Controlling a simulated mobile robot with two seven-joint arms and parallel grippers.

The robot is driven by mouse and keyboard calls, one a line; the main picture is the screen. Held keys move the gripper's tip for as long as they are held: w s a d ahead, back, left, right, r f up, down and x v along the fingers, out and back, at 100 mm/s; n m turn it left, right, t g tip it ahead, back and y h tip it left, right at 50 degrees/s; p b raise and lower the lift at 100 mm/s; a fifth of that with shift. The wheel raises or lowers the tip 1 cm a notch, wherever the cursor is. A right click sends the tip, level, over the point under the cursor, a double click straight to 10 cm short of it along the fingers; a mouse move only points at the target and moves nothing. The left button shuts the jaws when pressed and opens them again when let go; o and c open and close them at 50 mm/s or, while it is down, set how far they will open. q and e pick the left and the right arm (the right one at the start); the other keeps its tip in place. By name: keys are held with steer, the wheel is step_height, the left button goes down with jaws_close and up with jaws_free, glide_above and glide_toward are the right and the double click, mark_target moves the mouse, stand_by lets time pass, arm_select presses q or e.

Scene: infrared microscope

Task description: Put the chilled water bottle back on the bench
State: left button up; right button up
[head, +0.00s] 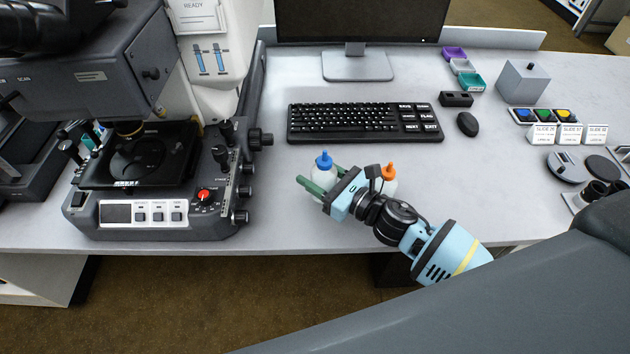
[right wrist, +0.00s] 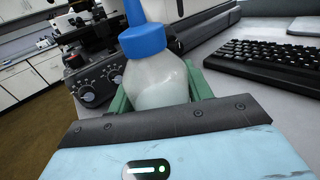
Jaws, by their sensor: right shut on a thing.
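The bottle with the blue cap (head: 324,162) is a squat translucent white bottle with a blue nozzle. It stands upright at the bench's front part, and in the right wrist view the bottle (right wrist: 156,80) sits between green fingers. My right gripper (head: 312,188) is shut on this bottle. Its lower part is hidden by the fingers, so I cannot tell whether it touches the bench (head: 290,225). A second bottle with an orange cap (head: 389,171) stands just right of it, partly hidden by my gripper. My left gripper is not in view.
The microscope (head: 150,180) with its knobs stands to the left. A keyboard (head: 365,123) lies behind the bottles, with a mouse (head: 467,124) to its right. Bench surface between microscope and bottles is clear.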

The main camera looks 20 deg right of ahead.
mark_target(314, 181)
steer(key=shift+w+a+r, duration=0.1)
steer(key=shift+w+a, duration=0.15)
steer(key=shift+w, duration=0.15)
step_height(314, 181, down, 3)
steer(key=shift+f+b, duration=0.1)
steer(key=shift+b, duration=0.2)
steer(key=shift+f, duration=0.2)
steer(key=shift+f, duration=0.25)
steer(key=o, duration=0.9)
steer(key=shift+s, duration=0.1)
steer(key=shift+o, duration=0.5)
